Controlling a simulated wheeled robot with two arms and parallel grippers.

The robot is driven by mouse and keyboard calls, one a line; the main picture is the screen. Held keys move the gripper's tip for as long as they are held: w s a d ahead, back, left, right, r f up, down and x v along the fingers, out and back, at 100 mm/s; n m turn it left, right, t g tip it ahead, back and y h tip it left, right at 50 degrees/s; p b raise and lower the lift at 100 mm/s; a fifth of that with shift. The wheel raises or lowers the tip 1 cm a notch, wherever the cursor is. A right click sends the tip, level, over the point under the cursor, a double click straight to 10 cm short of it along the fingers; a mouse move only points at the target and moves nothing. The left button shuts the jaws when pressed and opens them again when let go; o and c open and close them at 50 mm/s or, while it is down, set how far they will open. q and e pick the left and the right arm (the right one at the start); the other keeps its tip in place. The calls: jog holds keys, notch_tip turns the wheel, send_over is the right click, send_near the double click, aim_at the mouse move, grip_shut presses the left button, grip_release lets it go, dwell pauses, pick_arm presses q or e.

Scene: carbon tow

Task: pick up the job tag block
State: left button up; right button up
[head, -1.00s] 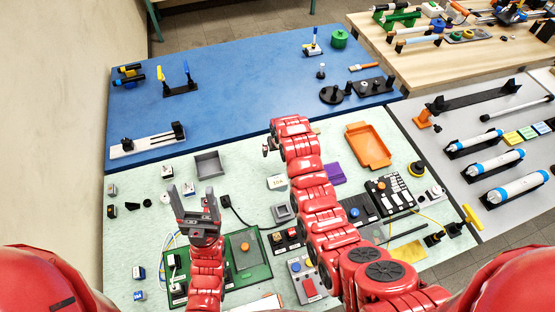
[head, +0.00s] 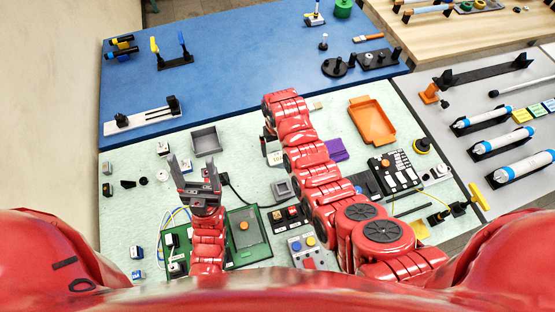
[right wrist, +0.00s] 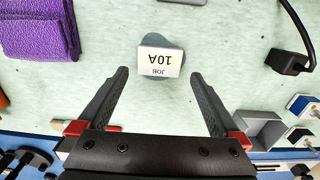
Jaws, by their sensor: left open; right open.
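The job tag block (right wrist: 160,62) is a small white block marked "JOB 10A" on a dark rounded base, on the pale green mat. In the head view the tag block (head: 274,158) shows just left of my right arm, partly covered by it. My right gripper (right wrist: 159,77) is open and empty, its two dark fingers on either side of the line to the block, with the block beyond the fingertips. In the head view my right gripper (head: 268,142) is mostly hidden by my arm. My left gripper (head: 193,172) is open and empty over the mat's left part.
A purple pouch (right wrist: 36,30) lies to one side of the block, and a grey open box (right wrist: 262,132) lies on the other. A black connector with a cable (right wrist: 290,62) is near. An orange tray (head: 372,122) stands at right. The mat around the block is clear.

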aim_at(277, 158)
notch_tip(277, 158, down, 5)
jog(key=shift+w+f+b, duration=0.1)
jog(key=shift+f+b, duration=0.1)
jog(key=shift+b, duration=1)
jog(key=shift+r, duration=0.1)
jog(key=shift+c, duration=0.2)
jog(key=shift+c, duration=1.2)
jog(key=c, duration=0.8)
jog(key=shift+r, duration=0.15)
